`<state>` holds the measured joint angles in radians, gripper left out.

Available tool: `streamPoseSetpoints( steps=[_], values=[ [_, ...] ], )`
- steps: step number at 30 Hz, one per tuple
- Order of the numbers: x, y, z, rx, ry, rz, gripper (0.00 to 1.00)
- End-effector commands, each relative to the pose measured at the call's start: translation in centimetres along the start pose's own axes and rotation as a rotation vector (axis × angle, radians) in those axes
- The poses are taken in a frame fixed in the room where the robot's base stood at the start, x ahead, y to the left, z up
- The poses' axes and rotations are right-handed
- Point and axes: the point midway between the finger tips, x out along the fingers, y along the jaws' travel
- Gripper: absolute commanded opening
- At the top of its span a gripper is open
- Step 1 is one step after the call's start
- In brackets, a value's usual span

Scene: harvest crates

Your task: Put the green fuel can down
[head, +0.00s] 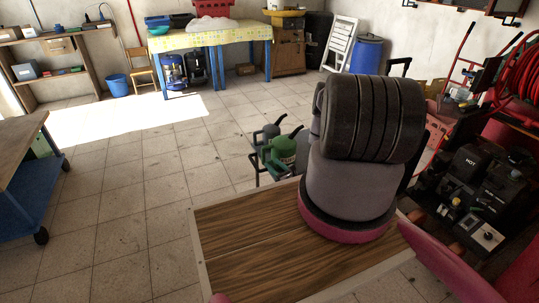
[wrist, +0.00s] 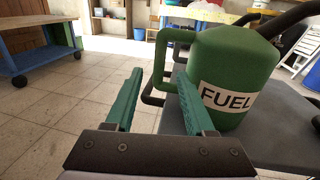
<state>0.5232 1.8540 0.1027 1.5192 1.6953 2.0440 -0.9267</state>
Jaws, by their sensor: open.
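The green fuel can (wrist: 228,85) stands upright on a grey surface (wrist: 272,125) in the wrist view, with a white FUEL label facing me. Its looped handle sticks out to the left. My gripper (wrist: 159,72) is open, its two teal fingers spread apart. The handle's upright bar appears between the fingertips in the picture; I cannot tell how deep it sits between them. The right finger overlaps the can's left side in the picture.
A dark tubular frame (head: 256,166) is on the left of the cans. A blue wheeled workbench (head: 20,180) stands at far left. The tiled floor between is clear.

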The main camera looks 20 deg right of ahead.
Motion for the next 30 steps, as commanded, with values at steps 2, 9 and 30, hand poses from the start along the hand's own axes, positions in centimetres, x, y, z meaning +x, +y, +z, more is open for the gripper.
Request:
streamPoseSetpoints(
  steps=[2, 9, 30],
  values=[
    [-0.3, 0.0, 0.0, 0.002, 0.000, -0.001, 0.54],
    [0.3, 0.0, 1.0, -0.006, -0.009, 0.020, 0.54],
    [7.8, 12.7, 39.5, -0.461, -0.130, 0.968, 0.54]
  ],
)
